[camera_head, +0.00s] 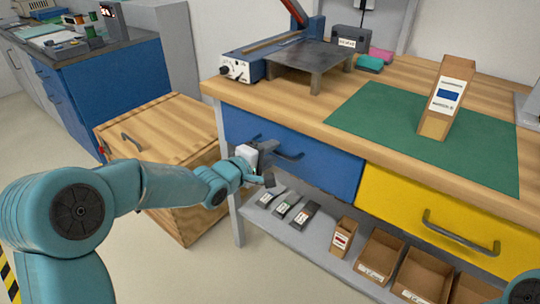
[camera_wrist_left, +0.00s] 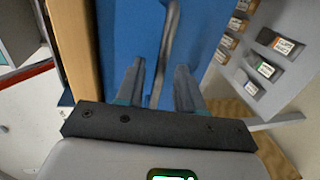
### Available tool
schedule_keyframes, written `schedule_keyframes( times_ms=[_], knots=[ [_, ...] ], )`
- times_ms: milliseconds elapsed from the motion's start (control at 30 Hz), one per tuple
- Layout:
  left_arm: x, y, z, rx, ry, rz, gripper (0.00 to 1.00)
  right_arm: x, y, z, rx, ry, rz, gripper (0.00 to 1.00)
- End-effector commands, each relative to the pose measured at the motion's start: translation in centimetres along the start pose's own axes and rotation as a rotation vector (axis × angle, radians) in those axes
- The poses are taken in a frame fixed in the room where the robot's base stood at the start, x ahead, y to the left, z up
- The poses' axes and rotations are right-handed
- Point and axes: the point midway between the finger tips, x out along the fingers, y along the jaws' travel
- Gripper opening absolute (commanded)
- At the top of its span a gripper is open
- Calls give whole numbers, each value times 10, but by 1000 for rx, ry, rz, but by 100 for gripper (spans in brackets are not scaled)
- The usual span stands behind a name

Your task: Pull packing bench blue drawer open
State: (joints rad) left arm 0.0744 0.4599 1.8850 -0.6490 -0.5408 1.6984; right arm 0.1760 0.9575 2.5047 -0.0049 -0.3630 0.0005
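The blue drawer (camera_head: 330,168) of the packing bench is shut, its front flush under the wooden top. Its dark bar handle (camera_head: 284,154) is partly hidden by my left gripper (camera_head: 268,168). In the left wrist view the blue drawer front (camera_wrist_left: 200,35) fills the middle. The handle (camera_wrist_left: 168,45) runs between the two spread fingers of my left gripper (camera_wrist_left: 158,82), with visible gaps on both sides. The gripper is open around the handle, not clamped on it. My right gripper is not in view.
A yellow drawer (camera_head: 430,215) sits right of the blue one. A lower shelf (camera_head: 290,238) holds cartons and small labelled items. A wooden crate (camera_head: 165,150) stands left of the bench. A tall carton (camera_head: 446,98) stands on the green mat (camera_head: 375,115).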

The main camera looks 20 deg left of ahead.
Motion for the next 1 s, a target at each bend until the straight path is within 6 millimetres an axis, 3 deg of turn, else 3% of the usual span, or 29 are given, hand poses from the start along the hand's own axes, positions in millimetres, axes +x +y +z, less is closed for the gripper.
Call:
schedule_keyframes(
  times_ms=[333,433,467,1000],
  knots=[
    [5,0,0,0,0,0,37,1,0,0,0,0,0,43],
    [5,0,0,0,0,0,4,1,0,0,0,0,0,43],
    [5,0,0,0,0,0,0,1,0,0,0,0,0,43],
    [3,0,0,0,0,-1,0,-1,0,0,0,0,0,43]
  ],
)
